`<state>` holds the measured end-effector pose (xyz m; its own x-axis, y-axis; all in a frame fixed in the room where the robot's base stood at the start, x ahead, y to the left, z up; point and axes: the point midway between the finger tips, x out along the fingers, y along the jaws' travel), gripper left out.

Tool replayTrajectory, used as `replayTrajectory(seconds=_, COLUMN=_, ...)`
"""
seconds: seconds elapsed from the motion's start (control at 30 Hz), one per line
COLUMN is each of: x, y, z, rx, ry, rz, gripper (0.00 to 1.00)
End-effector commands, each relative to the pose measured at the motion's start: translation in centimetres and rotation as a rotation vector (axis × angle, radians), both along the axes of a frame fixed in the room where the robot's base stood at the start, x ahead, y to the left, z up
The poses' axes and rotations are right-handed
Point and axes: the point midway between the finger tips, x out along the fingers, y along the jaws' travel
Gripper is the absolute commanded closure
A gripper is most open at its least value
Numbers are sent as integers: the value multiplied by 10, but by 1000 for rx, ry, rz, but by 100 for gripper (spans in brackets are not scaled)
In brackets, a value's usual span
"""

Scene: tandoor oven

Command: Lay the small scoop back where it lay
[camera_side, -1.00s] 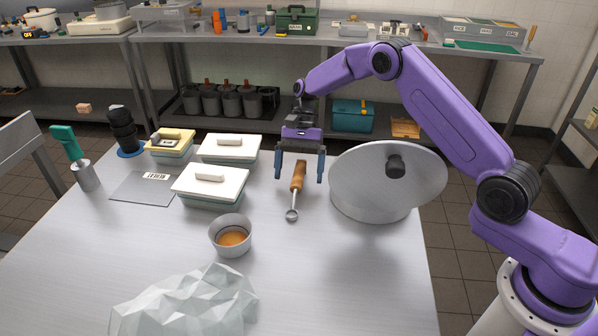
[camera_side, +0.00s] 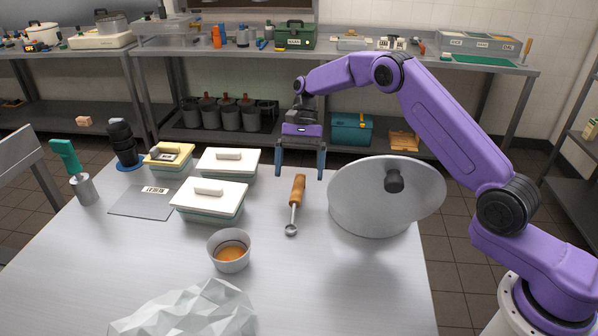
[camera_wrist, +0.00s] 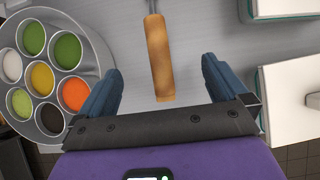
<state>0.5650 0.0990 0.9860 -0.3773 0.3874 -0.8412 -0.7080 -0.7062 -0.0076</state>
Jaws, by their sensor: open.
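The small scoop (camera_side: 296,196) has a wooden handle and a small metal bowl. It lies on the metal table between the white-lidded boxes and the large round tin, its bowl toward the side camera. In the wrist view its wooden handle (camera_wrist: 159,58) shows between and beyond my fingers; its bowl is out of that frame. My gripper (camera_side: 300,176) is open and empty, above and just behind the handle's end, apart from it. In the wrist view the open fingers (camera_wrist: 160,92) stand wide on either side of the handle's line.
A round tin with colourful spices (camera_wrist: 52,70) and its leaning lid (camera_side: 385,195) stand right of the scoop. White-lidded boxes (camera_side: 208,200) stand left. A small bowl of orange liquid (camera_side: 230,252) and a crumpled cloth (camera_side: 190,310) lie nearer. The table right of the bowl is clear.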

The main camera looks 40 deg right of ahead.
Motion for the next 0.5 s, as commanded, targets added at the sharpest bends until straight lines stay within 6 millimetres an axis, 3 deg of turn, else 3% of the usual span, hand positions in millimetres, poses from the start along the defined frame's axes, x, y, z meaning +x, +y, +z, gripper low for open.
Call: replayTrajectory(seconds=0.5, x=9, y=-9, z=19, rx=0, ry=-2, rz=-1, gripper=0)
